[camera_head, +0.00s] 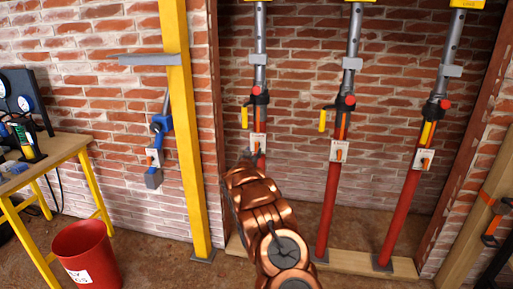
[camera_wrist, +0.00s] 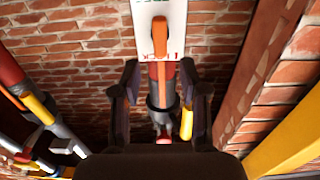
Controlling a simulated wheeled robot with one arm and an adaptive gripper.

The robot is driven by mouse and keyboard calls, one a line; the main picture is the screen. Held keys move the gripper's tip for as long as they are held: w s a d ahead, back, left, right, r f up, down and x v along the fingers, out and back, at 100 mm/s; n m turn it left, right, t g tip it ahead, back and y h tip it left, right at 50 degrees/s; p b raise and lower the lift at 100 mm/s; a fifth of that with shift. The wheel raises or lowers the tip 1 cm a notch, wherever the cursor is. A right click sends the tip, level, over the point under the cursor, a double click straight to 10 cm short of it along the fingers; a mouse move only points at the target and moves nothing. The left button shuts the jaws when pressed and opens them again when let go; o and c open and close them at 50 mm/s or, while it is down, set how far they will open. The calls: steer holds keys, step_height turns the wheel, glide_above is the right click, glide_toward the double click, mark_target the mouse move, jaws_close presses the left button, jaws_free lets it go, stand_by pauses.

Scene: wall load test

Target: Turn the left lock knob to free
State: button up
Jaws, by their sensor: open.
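The left prop's white lock plate (camera_head: 258,139) is on the leftmost red prop in the head view, with its orange lock knob (camera_head: 256,148) partly hidden by my arm. In the wrist view the plate (camera_wrist: 176,14) appears upside down at the top middle, and the orange knob (camera_wrist: 160,36) lies lengthwise across it. My gripper (camera_wrist: 163,88) is open, one finger on each side of the prop in the picture. The knob shows above the fingertips, and I see no contact. My arm hides the lower part of this prop in the head view.
Two more red props, with a middle plate (camera_head: 340,150) and a right plate (camera_head: 424,160), stand to the right. A red bucket (camera_head: 87,253) and a wooden bench (camera_head: 52,150) are farther left.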

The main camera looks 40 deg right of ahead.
mark_target(256, 145)
steer(key=shift+p+x, duration=0.55)
steer(key=shift+x, duration=2.9)
steer(key=shift+w+d, duration=0.15)
steer(key=shift+d, duration=0.2)
jaws_close()
